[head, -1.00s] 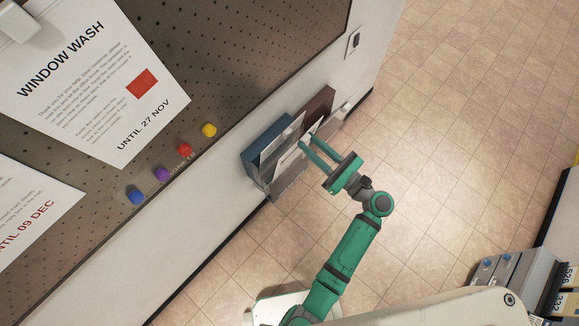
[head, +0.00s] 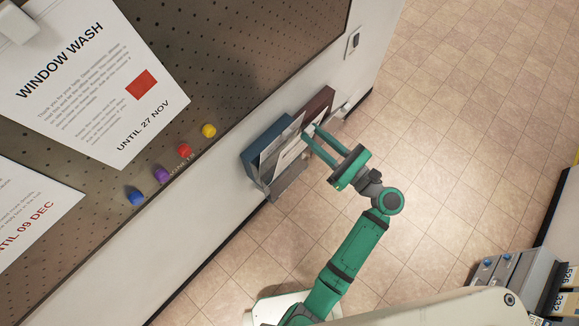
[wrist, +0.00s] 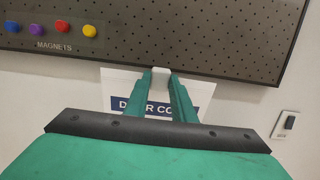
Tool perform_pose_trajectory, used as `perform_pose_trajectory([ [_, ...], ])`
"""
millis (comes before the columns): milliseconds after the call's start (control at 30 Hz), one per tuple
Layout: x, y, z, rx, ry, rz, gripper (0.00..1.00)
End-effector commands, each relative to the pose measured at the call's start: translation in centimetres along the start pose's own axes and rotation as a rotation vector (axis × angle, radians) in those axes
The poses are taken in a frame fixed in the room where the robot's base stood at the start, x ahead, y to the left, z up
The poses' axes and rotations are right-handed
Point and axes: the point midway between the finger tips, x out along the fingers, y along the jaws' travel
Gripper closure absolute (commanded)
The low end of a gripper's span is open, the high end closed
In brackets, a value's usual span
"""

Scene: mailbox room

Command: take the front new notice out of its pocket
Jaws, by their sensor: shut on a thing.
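The front new notice (wrist: 120,84) is a white sheet with a dark blue band and partly covered lettering in the wrist view. In the head view it shows as a pale sheet (head: 291,149) at the wall pockets. My gripper (head: 308,131) is shut on its top edge; the fingers (wrist: 161,74) cover the middle of the sheet in the wrist view. The notice stands up above the grey front pocket (head: 290,182). Whether its lower edge is still inside the pocket is hidden. Another pale sheet (head: 268,158) stands behind it, by the blue holder (head: 262,142).
A pegboard (head: 250,60) with posted notices is on the wall, with several coloured magnets (head: 185,150) along its lower edge. A brown holder (head: 320,101) is beside the pockets. A wall switch (head: 353,42) is further right. The tiled floor (head: 450,130) is open.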

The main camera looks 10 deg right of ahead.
Motion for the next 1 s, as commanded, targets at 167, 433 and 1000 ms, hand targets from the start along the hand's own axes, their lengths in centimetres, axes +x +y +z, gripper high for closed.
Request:
perform_pose_trajectory([
  [167,-0.1,0.0,0.0,0.000,0.000,0.000,0.97],
  [433,-0.8,0.0,0.1,0.000,0.000,-0.001,0.97],
  [1000,-2.1,0.0,0.4,0.000,-0.001,0.002,0.97],
])
